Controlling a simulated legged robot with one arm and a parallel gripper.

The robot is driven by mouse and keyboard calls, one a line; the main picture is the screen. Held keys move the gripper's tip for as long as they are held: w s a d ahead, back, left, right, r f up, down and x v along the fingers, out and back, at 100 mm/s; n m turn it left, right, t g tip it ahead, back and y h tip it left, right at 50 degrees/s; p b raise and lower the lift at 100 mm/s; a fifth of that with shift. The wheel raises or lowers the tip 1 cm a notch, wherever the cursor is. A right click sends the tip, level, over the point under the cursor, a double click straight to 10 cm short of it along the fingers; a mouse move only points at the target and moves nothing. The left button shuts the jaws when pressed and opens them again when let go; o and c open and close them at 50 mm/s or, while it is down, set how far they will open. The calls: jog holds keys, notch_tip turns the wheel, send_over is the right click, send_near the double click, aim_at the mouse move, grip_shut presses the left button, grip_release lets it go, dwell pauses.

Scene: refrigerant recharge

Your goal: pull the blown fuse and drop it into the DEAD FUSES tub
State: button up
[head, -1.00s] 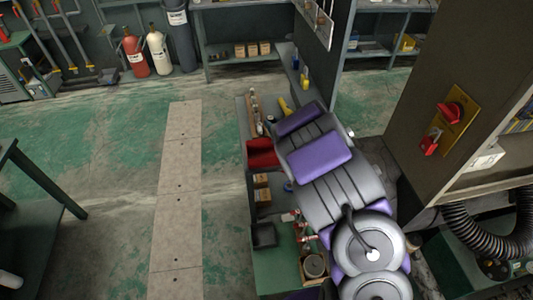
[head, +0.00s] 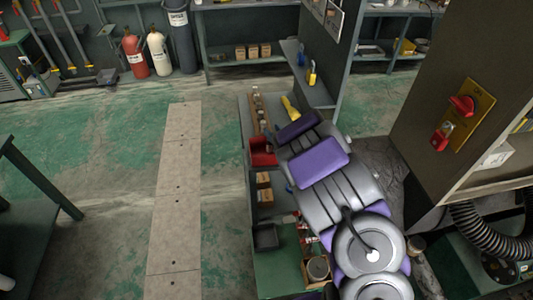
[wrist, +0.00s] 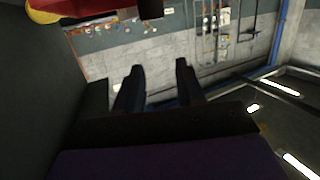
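My gripper (wrist: 159,82) shows in the wrist view with its two dark fingers apart and nothing visible between them. In the head view my arm reaches away over a bench and hides the gripper's tips. A red open bin (head: 262,152) stands on the bench just left of my arm; I can read no label on it, so I cannot tell if it is the DEAD FUSES tub. I cannot make out the blown fuse in either view. A red and yellow thing (wrist: 75,10), blurred, shows at the top left of the wrist view.
A cabinet (head: 428,85) with a red rotary switch (head: 462,105) on a yellow plate stands to the right. The bench (head: 275,270) holds small boxes and a black tray (head: 266,237). A black hose (head: 485,230) lies lower right.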

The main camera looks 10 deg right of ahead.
jog(key=shift+o, duration=1.1)
jog(key=shift+d, duration=0.4)
jog(key=d+p+v, duration=0.1)
jog(key=p+v, duration=1)
jog(key=v, duration=0.6)
jog(key=shift+s+f, duration=0.15)
jog(key=shift+d, duration=0.1)
